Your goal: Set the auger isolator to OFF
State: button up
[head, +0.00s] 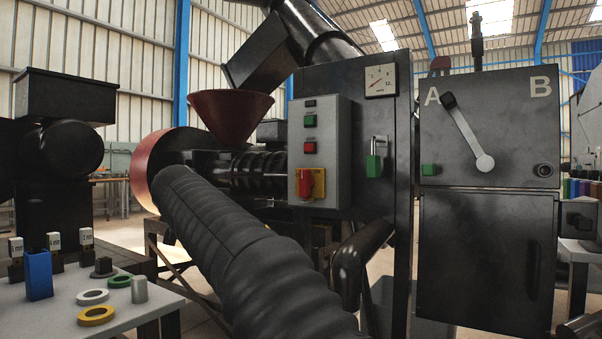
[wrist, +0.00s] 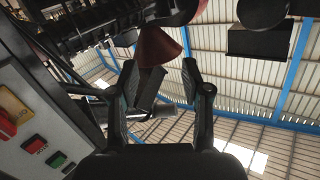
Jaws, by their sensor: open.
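The likely auger isolator (head: 306,187) is a red rotary handle on a yellow plate, low on a grey control box (head: 340,140). Its handle looks roughly upright; its position marks are too small to read. In the wrist view the red handle (wrist: 6,126) is at the left edge, partly cut off, beside the yellow plate (wrist: 14,105). My gripper (wrist: 158,66) is open and empty, its fingers apart from the box and its handle. I cannot make out my gripper in the head view.
Green and red buttons sit above the isolator. A green padlock (head: 374,165) hangs right of the box. A cabinet (head: 490,130) with an A/B lever stands farther right. A red hopper (head: 228,112) is to the left. A thick dark ribbed shape crosses in front; I cannot tell what it is.

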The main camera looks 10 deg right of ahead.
jog(key=d+r+m+h, duration=0.2)
jog(key=d+h, duration=0.4)
jog(key=d, duration=0.2)
jog(key=m+g+h, duration=0.3)
jog(key=m+h, duration=0.2)
jog(key=h, duration=0.3)
send_near(302, 170)
jog(key=p+x, duration=0.3)
jog(key=x, duration=0.6)
jog(key=shift+w+d, duration=0.25)
jog(key=shift+w, duration=0.05)
grip_shut()
